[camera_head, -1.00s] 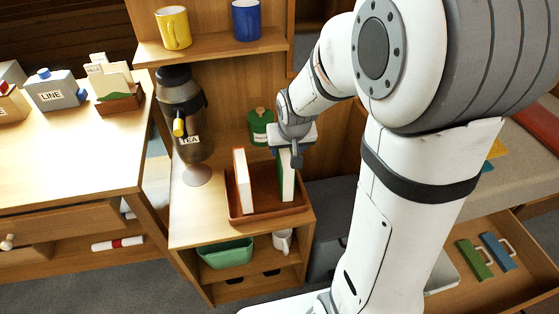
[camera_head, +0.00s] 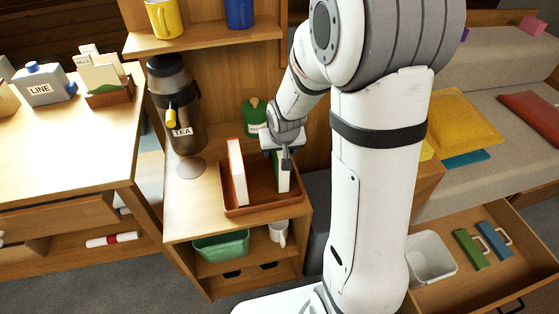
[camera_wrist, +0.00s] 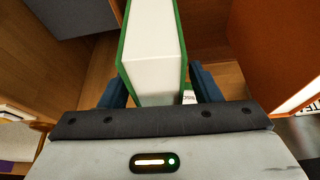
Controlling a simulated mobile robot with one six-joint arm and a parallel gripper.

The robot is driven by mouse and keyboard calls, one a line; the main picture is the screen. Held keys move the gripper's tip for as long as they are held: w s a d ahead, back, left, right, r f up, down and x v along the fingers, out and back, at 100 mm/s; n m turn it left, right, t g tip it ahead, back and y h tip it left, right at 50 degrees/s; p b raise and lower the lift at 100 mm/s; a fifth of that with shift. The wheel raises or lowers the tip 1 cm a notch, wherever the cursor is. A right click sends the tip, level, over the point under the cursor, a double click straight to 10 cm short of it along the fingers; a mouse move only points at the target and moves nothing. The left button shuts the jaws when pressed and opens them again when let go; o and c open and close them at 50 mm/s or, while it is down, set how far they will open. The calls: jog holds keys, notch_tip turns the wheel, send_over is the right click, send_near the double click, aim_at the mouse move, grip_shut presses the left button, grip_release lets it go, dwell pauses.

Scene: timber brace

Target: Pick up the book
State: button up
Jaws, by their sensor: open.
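Two books stand upright in a brown tray (camera_head: 257,206) on the wooden shelf unit. The orange-covered book (camera_head: 237,172) is on the left, and the green-covered book (camera_head: 283,183) is on the right. My gripper (camera_head: 283,161) is open, pointing down over the green book's top. In the wrist view, the green book (camera_wrist: 152,58) lies between the two blue fingers of my gripper (camera_wrist: 158,88), with small gaps seeming to show beside it. The orange book (camera_wrist: 270,45) is to the right, outside the fingers. The green book's lower part is partly hidden in the head view.
A tea dispenser (camera_head: 178,110) stands left of the tray, and a green canister (camera_head: 255,117) stands behind it. A shelf with yellow (camera_head: 166,18) and blue (camera_head: 239,13) mugs hangs above. A green bin (camera_head: 220,244) and a white mug (camera_head: 278,233) sit below.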

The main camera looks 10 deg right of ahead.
jog(key=shift+f+b, duration=0.2)
jog(key=shift+b, duration=0.1)
jog(key=shift+c, duration=0.5)
grip_shut()
dwell(0.4)
